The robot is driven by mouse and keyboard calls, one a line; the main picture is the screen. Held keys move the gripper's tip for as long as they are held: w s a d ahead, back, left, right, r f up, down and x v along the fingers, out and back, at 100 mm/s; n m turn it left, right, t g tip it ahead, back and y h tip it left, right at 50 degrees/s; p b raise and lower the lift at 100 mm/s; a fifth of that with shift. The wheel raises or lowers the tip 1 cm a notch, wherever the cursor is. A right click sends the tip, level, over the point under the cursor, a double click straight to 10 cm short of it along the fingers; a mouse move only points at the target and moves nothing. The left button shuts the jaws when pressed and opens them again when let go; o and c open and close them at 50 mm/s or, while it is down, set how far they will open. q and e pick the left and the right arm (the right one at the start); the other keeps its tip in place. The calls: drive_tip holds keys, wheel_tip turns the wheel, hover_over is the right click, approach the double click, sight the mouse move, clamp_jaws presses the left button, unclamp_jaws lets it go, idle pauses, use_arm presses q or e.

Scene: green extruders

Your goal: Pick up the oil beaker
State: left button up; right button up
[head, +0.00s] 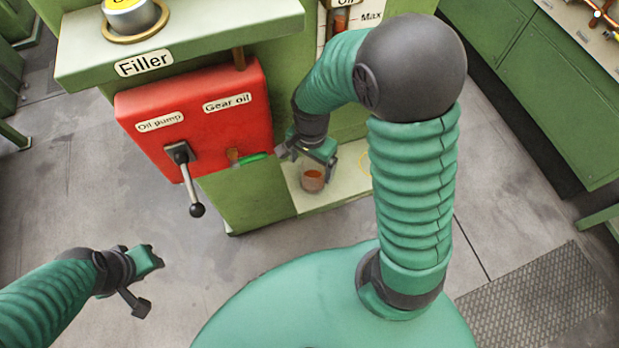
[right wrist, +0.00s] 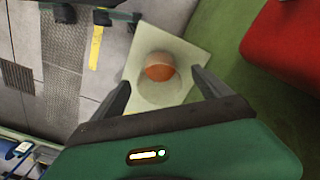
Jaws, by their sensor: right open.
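The oil beaker (head: 313,180) is a small clear cup with orange-brown oil in it. It stands upright on the pale shelf (head: 337,197) at the foot of the green machine. It also shows in the right wrist view (right wrist: 160,70), ahead of the fingers. My right gripper (head: 305,160) is open and empty, just above the beaker and near its rim. In the right wrist view its fingers (right wrist: 160,92) are spread, with the beaker roughly between their lines. I cannot tell if they touch it. My left gripper (head: 150,283) hangs over the floor at lower left, apart from everything, its jaws spread and empty.
A red box (head: 200,118) labelled oil pump and gear oil, with a black-knobbed lever (head: 187,180) and a green-handled tap (head: 250,159), is left of my right gripper. Green cabinets (head: 545,100) line the right side. The floor at lower left is clear.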

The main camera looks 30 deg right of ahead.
sight(313, 174)
drive_tip(key=shift+s+d+f, duration=0.1)
drive_tip(key=shift+d+f, duration=0.2)
drive_tip(key=shift+f, duration=0.25)
drive_tip(key=shift+d+f, duration=0.25)
drive_tip(key=shift+f, duration=0.25)
drive_tip(key=f+b, duration=0.1)
drive_tip(key=f, duration=0.1)
drive_tip(key=f+b, duration=0.1)
drive_tip(key=f, duration=0.2)
drive_tip(key=shift+w+a, duration=0.2)
drive_tip(key=shift+a+r, duration=0.15)
drive_tip(key=shift+r, duration=0.05)
drive_tip(key=shift+s, duration=0.1)
drive_tip(key=c, duration=0.4)
drive_tip(key=shift+d, duration=0.3)
drive_tip(key=c, duration=0.5)
drive_tip(key=shift+a, duration=0.15)
drive_tip(key=c, duration=0.7)
use_arm(q)
drive_tip(key=shift+d+f, duration=0.2)
drive_tip(key=shift+f, duration=0.4)
drive_tip(key=shift+d+f, duration=0.2)
drive_tip(key=shift+f, duration=0.35)
drive_tip(key=shift+s+r, duration=0.1)
